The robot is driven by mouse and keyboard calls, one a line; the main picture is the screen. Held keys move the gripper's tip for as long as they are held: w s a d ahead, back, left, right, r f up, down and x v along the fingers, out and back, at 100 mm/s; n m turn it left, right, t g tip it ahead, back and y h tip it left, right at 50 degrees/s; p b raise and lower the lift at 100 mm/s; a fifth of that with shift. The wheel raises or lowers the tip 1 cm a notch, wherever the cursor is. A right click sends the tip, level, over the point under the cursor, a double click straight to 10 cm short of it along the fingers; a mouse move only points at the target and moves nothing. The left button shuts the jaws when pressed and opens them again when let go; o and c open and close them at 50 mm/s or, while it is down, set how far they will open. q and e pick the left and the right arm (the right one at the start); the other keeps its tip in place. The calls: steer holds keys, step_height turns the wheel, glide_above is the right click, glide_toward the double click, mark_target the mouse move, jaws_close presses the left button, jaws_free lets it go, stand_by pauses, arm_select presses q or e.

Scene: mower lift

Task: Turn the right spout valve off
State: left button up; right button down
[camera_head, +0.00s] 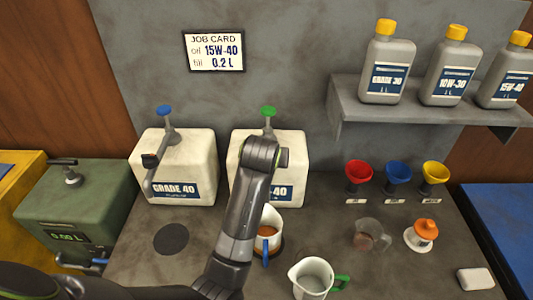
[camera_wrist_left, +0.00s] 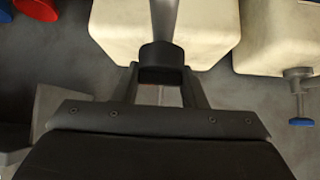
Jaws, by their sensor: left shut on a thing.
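Two cream containers stand against the wall, each with a spout. The left one (camera_head: 178,160), labelled GRADE 40, has a blue knob on top and a dark spout valve (camera_head: 150,160). The right container (camera_head: 293,160) has a green knob (camera_head: 268,111); my left arm hides its spout and part of its label in the head view. In the left wrist view my left gripper (camera_wrist_left: 162,78) is shut on the dark right spout valve (camera_wrist_left: 161,54), at the end of a grey spout (camera_wrist_left: 165,18). My right gripper is in neither view.
A blue-handled measuring jug (camera_head: 270,226) with brown liquid stands below the right spout, partly behind my arm. A green-handled jug (camera_head: 312,279) is in front. Funnels (camera_head: 397,173), a glass cup (camera_head: 371,236) and an orange-topped item (camera_head: 421,234) stand right. A green machine (camera_head: 75,208) is left.

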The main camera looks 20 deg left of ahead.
arm_select(q)
steer(key=shift+r+n+y, duration=0.1)
steer(key=shift+n+y, duration=0.3)
steer(key=shift+n, duration=0.1)
steer(key=o, duration=1)
